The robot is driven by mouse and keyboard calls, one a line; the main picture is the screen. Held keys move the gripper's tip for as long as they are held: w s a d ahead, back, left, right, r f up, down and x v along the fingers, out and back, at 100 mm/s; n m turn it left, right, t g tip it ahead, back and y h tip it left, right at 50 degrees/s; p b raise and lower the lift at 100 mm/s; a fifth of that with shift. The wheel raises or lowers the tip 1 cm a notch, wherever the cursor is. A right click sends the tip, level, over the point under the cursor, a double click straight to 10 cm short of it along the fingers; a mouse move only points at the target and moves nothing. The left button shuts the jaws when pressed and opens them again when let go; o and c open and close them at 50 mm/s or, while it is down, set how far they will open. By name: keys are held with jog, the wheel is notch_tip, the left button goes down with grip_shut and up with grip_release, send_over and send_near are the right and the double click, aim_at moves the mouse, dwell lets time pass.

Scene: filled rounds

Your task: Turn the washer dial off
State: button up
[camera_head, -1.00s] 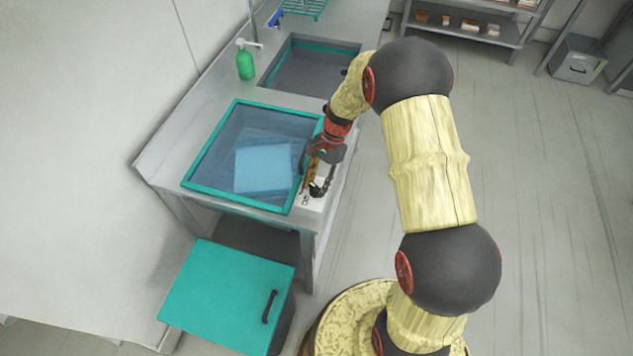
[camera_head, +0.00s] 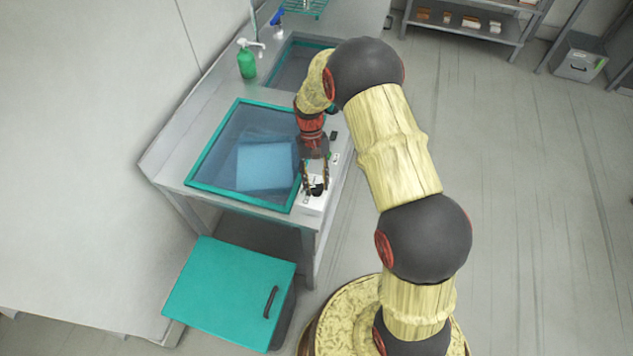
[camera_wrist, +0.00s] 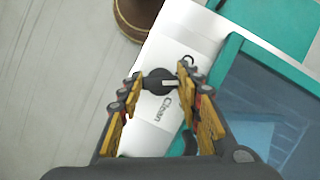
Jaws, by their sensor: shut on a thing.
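The washer is built into the grey counter, with a teal-framed glass lid (camera_head: 196,160) over a blue inside. Its white control panel (camera_wrist: 205,35) carries the word "Clean" and a small curved black mark. The black round dial (camera_wrist: 157,85) sits on this panel, with a pale pointer mark toward the right of the wrist view. In the head view, the dial (camera_head: 318,189) is small at the panel's front end. My gripper (camera_wrist: 160,81) is shut on the dial, one finger on each side. In the head view, my gripper (camera_head: 315,183) points down over the panel.
A sink basin (camera_head: 293,66) and a green soap bottle (camera_head: 247,64) are farther back on the counter. A teal-topped cabinet (camera_head: 225,290) with a dark handle stands in front, low down. A shelf (camera_head: 462,27) stands at the back. The floor on the right is clear.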

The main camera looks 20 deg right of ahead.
jog(key=n+h, duration=0.1)
jog(key=n, duration=0.2)
jog(key=n+h+p, duration=0.1)
jog(key=n, duration=0.2)
jog(key=shift+a+t, duration=0.1)
jog(key=shift+t, duration=0.2)
dwell(0.4)
jog(key=o, duration=1.1)
jog(key=shift+o, duration=0.3)
jog(key=shift+h, duration=0.3)
jog(key=v, duration=1.2)
